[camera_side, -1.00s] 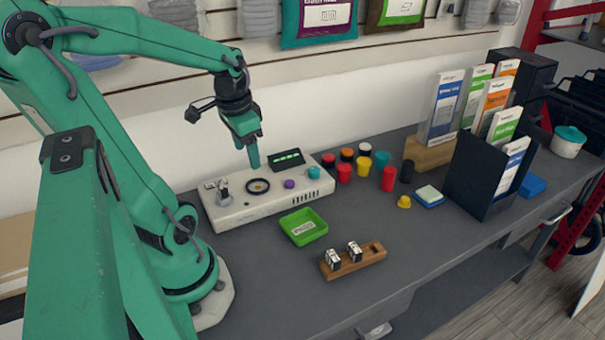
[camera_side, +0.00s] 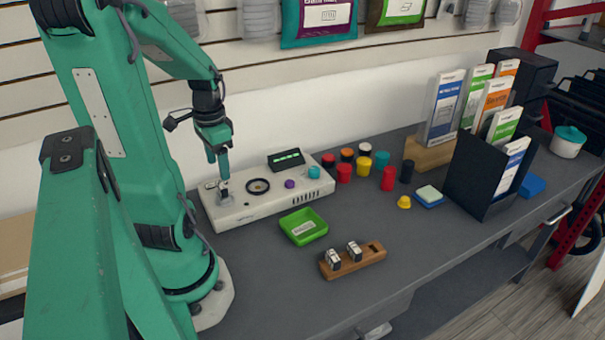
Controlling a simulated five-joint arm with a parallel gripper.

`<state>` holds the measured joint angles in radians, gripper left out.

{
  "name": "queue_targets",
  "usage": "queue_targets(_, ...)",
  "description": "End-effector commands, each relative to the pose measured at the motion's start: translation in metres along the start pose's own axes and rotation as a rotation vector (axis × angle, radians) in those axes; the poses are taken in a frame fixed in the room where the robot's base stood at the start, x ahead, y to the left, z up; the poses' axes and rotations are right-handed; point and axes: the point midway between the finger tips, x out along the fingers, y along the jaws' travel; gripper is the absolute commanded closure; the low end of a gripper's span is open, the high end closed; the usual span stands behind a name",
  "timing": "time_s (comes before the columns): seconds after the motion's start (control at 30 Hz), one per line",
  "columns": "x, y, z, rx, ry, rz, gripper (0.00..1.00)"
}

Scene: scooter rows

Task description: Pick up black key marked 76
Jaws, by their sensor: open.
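A small key-like piece (camera_side: 223,188), silver and dark, stands upright at the left end of the white console (camera_side: 255,205). My gripper (camera_side: 222,174) points down right at its top; from this view I cannot tell whether the fingers touch or straddle it. The gripper is open. Two similar pieces with dark and pale faces, one on the left (camera_side: 333,259) and one on the right (camera_side: 354,251), stand in a wooden block (camera_side: 372,257) at the front. The marking 76 is too small to read on any of them.
The console also carries a round black ring (camera_side: 258,186), a purple knob (camera_side: 289,184), a teal knob (camera_side: 314,172) and a dark display (camera_side: 286,159). A green tray (camera_side: 303,226) lies in front. Several coloured caps and a brochure holder (camera_side: 480,175) stand to the right.

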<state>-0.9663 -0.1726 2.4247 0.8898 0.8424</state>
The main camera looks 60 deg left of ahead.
Motion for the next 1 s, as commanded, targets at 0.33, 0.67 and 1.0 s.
queue_targets(0.33,0.01,0.001,0.0,0.0,0.0,0.0,0.38)
queue_targets(0.67,0.036,0.001,0.002,0.0,-0.003,0.004,0.38)
queue_targets(1.0,0.06,0.001,0.002,0.0,0.0,0.0,0.38)
